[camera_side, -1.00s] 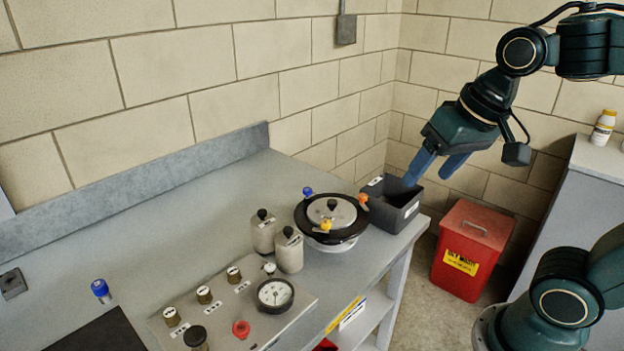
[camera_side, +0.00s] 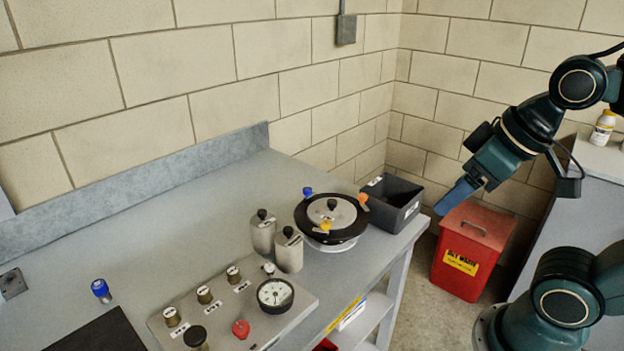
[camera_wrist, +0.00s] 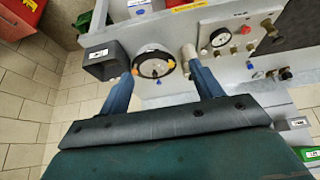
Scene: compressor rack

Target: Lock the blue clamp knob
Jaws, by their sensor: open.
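The blue clamp knob (camera_side: 307,191) sits at the back left rim of the round black-rimmed vessel (camera_side: 340,246) on the bench. Two orange knobs, one at the right (camera_side: 363,198) and one at the front (camera_side: 325,226), are on the same rim. In the wrist view the blue knob (camera_wrist: 158,82) shows at the lower edge of the vessel, between my fingers. My gripper (camera_side: 452,200) is open and empty, in the air to the right of the bench, well apart from the vessel. In the wrist view its two blue fingers (camera_wrist: 164,80) are spread.
A dark grey bin (camera_side: 405,208) stands right of the vessel. Two grey canisters (camera_side: 290,250) stand left of it. A gauge panel (camera_side: 230,305) is in front. A red waste box (camera_side: 472,250) is on the floor.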

